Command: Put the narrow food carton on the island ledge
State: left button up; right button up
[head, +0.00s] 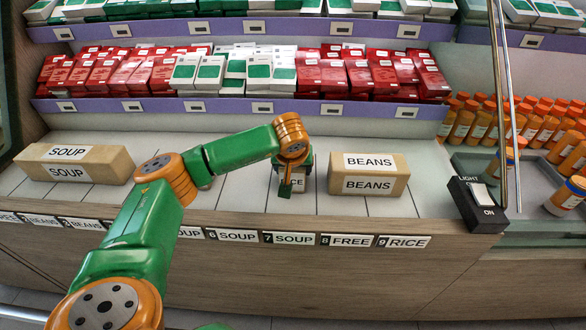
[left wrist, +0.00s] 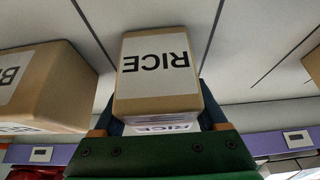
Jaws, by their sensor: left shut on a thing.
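The narrow food carton is a small tan box with white RICE labels (head: 298,184), at the middle of the grey island ledge (head: 235,195) in the head view. My left gripper (head: 290,176) reaches over from the left and is shut on it, partly covering it. In the left wrist view, the carton (left wrist: 158,98) sits between the two fingers, with its RICE label upside down. I cannot tell whether its base touches the ledge. My right gripper is not in view.
A wide BEANS carton (head: 368,188) stands close to the right, and a long SOUP carton (head: 75,176) stands at the far left. A light switch box (head: 476,204) is at the right end. Bare ledge shows between the SOUP carton and my gripper. Stocked shelves (head: 240,106) rise behind.

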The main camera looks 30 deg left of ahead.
pick_arm(q)
jog(key=o, duration=1.4)
jog(key=shift+f, duration=0.1)
jog(key=p+v, duration=0.1)
jog(key=v, duration=1.1)
